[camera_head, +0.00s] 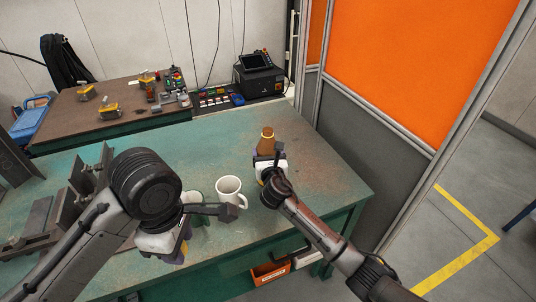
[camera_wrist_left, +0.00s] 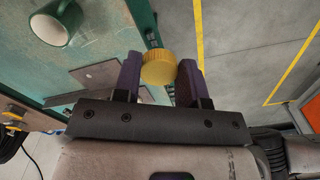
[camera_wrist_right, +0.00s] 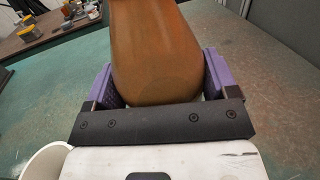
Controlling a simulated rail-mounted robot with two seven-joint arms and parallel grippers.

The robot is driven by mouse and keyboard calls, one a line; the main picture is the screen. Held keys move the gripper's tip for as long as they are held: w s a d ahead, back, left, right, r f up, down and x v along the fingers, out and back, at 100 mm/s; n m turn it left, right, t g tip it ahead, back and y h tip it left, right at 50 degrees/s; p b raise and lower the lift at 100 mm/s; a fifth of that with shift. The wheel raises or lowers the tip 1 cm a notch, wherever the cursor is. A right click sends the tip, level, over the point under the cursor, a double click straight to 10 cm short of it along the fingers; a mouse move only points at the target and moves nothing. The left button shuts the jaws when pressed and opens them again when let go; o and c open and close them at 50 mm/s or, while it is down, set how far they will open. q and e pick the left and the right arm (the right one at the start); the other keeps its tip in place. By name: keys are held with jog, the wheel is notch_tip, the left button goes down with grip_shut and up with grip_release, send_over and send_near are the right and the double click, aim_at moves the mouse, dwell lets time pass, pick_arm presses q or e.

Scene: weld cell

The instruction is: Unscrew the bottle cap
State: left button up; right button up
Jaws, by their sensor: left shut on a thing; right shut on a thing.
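The brown bottle (camera_head: 266,143) stands upright over the right part of the green table, its narrow top bare of any cap. My right gripper (camera_head: 270,168) is shut around its lower body; in the right wrist view the bottle (camera_wrist_right: 155,45) fills the space between the purple fingers. The yellow cap (camera_wrist_left: 159,68) shows in the left wrist view, ribbed and round, between the purple fingers of my left gripper (camera_wrist_left: 160,75), which is shut on it. In the head view my left gripper is lower left of the bottle, clearly apart from it, and the cap is hidden there.
A white mug (camera_head: 229,190) stands between my two grippers, close to the left one. Dark steel brackets (camera_head: 85,185) lie on the table's left. An orange bin (camera_head: 270,272) hangs below the front edge. An orange-grey partition (camera_head: 390,60) stands at the right. Green tabletop behind the mug is clear.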

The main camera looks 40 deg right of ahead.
jog(key=o, duration=1.6)
jog(key=shift+f, duration=0.15)
jog(key=shift+o, duration=0.2)
